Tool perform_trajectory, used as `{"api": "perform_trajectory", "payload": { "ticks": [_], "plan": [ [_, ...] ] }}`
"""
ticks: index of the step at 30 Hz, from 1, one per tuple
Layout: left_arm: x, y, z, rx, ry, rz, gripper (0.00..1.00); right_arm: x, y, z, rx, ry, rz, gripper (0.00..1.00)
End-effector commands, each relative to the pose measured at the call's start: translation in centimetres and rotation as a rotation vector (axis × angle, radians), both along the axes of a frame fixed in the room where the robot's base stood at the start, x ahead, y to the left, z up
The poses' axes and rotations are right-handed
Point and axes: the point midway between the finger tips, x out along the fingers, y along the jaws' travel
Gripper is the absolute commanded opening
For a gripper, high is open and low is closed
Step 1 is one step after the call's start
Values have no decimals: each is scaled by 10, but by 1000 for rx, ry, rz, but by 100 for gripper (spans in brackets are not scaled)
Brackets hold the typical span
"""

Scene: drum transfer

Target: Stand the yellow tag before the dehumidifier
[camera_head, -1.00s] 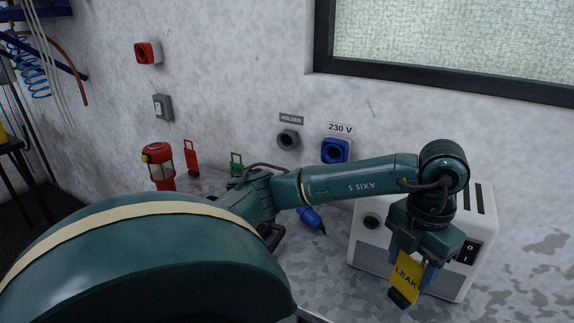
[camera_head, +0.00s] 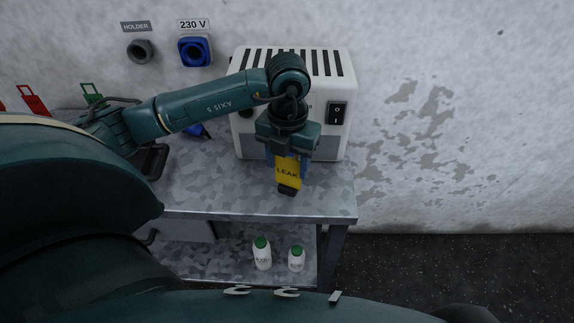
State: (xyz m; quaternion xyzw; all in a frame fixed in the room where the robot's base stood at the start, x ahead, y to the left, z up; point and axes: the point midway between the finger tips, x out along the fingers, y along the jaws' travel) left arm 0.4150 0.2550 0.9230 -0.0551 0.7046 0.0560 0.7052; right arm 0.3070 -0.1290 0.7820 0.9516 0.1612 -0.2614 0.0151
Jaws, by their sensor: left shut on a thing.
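The yellow tag (camera_head: 287,172) is marked LEAK and has a dark foot at its lower end. My left gripper (camera_head: 287,158) is shut on it and points down, in front of the dehumidifier. The dehumidifier (camera_head: 330,72) is a white box with dark slots on top and a black switch on its front, standing on the bench against the wall. My left wrist hides part of its front. I cannot tell whether the tag's foot touches the bench top. My right gripper is not in view.
The grey bench top (camera_head: 225,185) is clear left of the tag, and its front edge lies just below. Red (camera_head: 33,101) and green (camera_head: 92,93) tags stand at the left. Two white bottles with green caps (camera_head: 262,254) stand on the lower shelf.

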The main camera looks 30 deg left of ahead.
Motion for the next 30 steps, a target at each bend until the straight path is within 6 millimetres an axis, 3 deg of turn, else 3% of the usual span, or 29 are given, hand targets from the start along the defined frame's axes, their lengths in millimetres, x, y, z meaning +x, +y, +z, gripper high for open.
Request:
{"api": "perform_trajectory", "payload": {
  "ticks": [4,14,15,23,30],
  "plan": [
    [-1,0,-19,0,2,0,20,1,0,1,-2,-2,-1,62],
    [0,0,-23,-1,0,-1,20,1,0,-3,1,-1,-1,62],
    [0,0,-23,-1,0,0,56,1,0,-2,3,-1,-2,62],
    [0,0,-22,-1,0,0,76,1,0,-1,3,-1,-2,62],
    [0,0,-20,0,0,0,76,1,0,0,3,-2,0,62]
  ]
}}
